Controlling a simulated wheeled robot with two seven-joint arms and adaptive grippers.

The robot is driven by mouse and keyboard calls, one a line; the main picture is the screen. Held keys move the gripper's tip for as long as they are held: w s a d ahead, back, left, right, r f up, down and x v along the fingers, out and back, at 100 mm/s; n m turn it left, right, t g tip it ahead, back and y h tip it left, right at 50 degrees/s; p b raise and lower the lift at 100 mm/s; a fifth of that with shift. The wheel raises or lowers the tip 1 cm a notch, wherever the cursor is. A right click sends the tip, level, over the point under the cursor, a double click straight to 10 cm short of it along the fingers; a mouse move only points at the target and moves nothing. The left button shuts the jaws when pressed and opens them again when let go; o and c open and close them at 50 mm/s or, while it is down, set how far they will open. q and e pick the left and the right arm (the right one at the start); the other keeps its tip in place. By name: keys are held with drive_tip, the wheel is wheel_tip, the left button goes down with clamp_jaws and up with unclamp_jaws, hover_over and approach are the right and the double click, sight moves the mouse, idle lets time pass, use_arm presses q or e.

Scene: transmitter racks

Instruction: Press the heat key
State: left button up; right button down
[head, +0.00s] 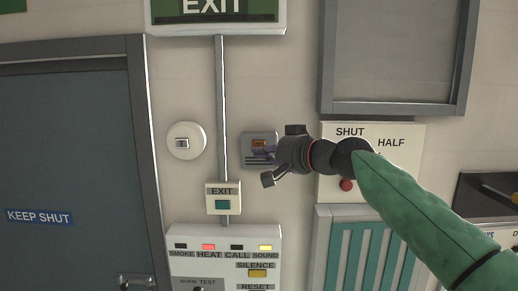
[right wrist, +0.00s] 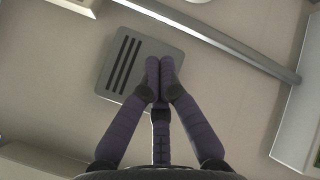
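The white panel (head: 228,282) at the lower middle of the head view has a row of small keys or lamps above the words SMOKE, HEAT, CALL and SOUND. The one above HEAT (head: 208,247) is red, the one above SOUND yellow, the other two dark. My right gripper (head: 259,154) is above and right of this panel, in front of a small grey wall box (head: 248,138). In the right wrist view its fingers (right wrist: 166,66) are together with nothing seen between them, over the slotted box (right wrist: 113,85). Contact cannot be told. My left gripper is not in view.
A vertical conduit (head: 220,110) runs down to an EXIT box (head: 223,205) with a green button. A round white switch (head: 187,141) and a blue-grey door (head: 65,150) are left. A SHUT/HALF panel (head: 408,165) with a red knob (head: 347,185) is behind my right arm.

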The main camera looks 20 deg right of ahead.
drive_tip(key=shift+s+a+b, duration=0.15)
drive_tip(key=shift+s+a, duration=0.1)
drive_tip(key=shift+s, duration=0.6)
drive_tip(key=shift+s+a+b, duration=0.15)
drive_tip(key=shift+s+a, duration=0.05)
drive_tip(key=shift+s, duration=0.6)
